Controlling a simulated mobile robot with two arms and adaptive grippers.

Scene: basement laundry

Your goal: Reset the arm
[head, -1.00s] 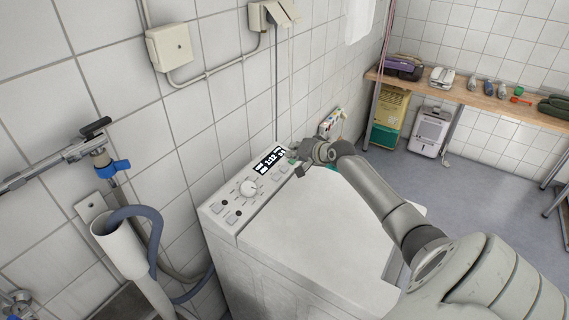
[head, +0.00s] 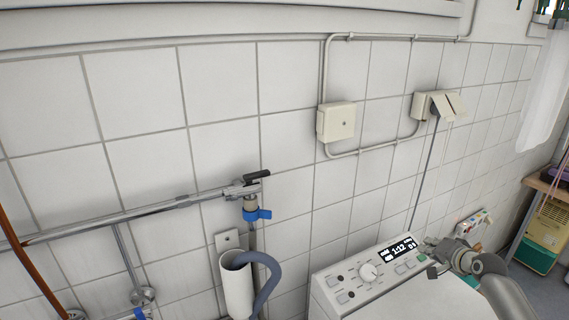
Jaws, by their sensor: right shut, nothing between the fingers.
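My right gripper (head: 436,253) is at the right end of the washing machine's control panel, close to the buttons beside the lit display (head: 399,248). It is shut and empty; I cannot tell whether it touches the panel. My right arm comes in from the lower right, over the top of the white washing machine (head: 424,297). The display reads 1:12, and a round dial (head: 369,272) sits to its left. My left gripper is not in view.
A tiled wall stands behind the machine, with a junction box (head: 337,122) and a socket (head: 437,104). A wooden bench (head: 547,189) is at the far right.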

